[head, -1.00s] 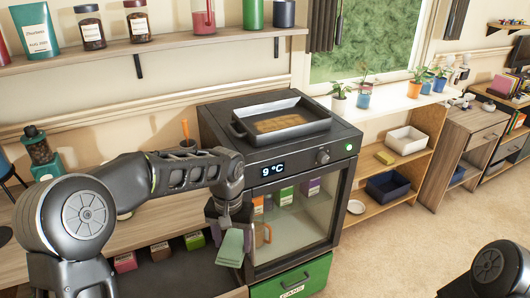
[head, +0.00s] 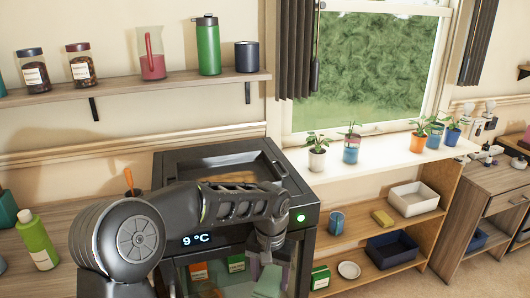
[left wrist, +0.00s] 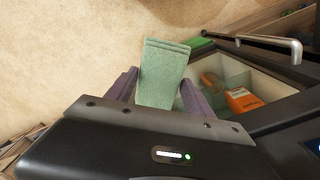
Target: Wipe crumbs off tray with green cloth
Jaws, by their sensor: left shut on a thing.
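The dark tray (head: 222,163) sits on top of the small glass-fronted fridge in the head view. A brown patch of crumbs (head: 232,177) shows on its floor, partly hidden behind my left arm. My left gripper (head: 262,268) is in front of the fridge door, lower than the tray and apart from it. It is shut on the green cloth (head: 268,283), which hangs down from the fingers. In the left wrist view, the folded cloth (left wrist: 163,70) sticks out between the two purple-grey fingers. My right gripper is not in view.
The fridge (head: 306,218) has a glass door with several boxes inside. A green bottle (head: 37,240) stands on the counter at left. At right, a shelf unit holds a white bin (head: 413,198) and a blue bin (head: 392,250). Open floor (head: 455,285) lies at lower right.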

